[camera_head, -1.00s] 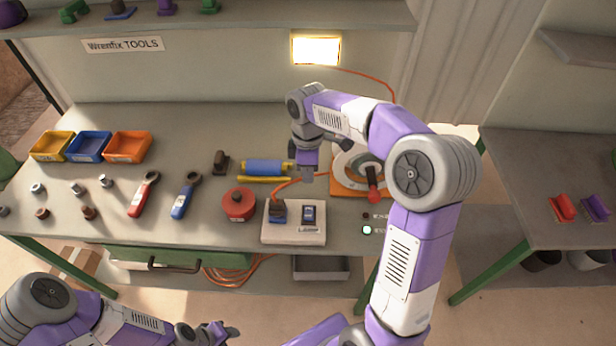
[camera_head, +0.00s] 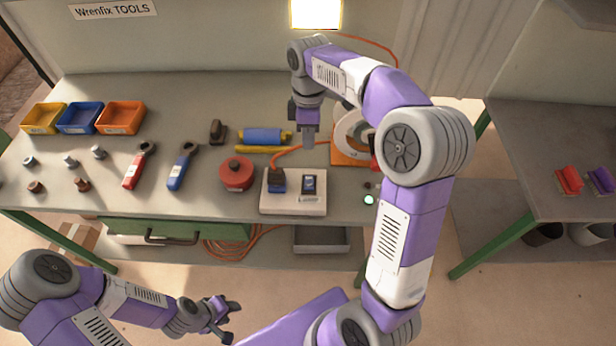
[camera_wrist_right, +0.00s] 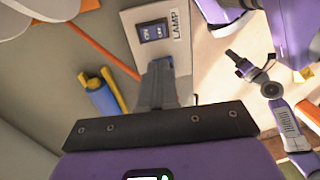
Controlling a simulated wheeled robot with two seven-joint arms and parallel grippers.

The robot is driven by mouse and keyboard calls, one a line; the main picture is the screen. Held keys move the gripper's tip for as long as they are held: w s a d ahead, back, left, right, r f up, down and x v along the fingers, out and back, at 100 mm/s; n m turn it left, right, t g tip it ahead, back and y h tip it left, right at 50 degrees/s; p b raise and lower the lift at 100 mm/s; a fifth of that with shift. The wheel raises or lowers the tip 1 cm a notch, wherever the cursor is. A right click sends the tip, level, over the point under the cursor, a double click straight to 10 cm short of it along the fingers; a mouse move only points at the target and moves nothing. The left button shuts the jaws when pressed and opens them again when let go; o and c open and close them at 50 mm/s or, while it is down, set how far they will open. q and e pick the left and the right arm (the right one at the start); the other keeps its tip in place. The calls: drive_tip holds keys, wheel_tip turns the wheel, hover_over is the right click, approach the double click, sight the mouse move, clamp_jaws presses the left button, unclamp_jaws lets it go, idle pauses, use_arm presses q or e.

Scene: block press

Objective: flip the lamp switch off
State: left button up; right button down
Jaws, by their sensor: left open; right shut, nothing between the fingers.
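The lamp (camera_head: 316,13) glows bright at the top of the head view. Its switch (camera_head: 309,184) is a dark rocker on the right half of a pale panel (camera_head: 291,208) on the bench. In the right wrist view the rocker (camera_wrist_right: 154,32) shows beside a LAMP label. My right gripper (camera_head: 308,142) points down, shut and empty, above and behind the panel, apart from the switch. Its closed fingers (camera_wrist_right: 158,72) show below the switch in the wrist view. My left gripper (camera_head: 222,318) is open and empty in front of the bench.
A blue plug (camera_head: 278,181) with an orange cord sits on the panel's left half. A red round container (camera_head: 236,174) stands left of it. A blue roll (camera_head: 263,136) lies behind, and an orange-based device (camera_head: 345,155) stands to the right, partly hidden by my arm.

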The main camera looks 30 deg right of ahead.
sight(308, 185)
use_arm(q)
wheel_tip(308, 185, down, 4)
drive_tip(key=b, duration=0.4)
drive_tip(key=shift+f, duration=0.1)
use_arm(e)
drive_tip(key=f, duration=0.4)
drive_tip(key=s+f, duration=0.1)
drive_tip(key=f, duration=0.4)
drive_tip(key=a+f, duration=0.1)
drive_tip(key=f, duration=0.4)
drive_tip(key=shift+s, duration=0.35)
drive_tip(key=shift+a, duration=0.1)
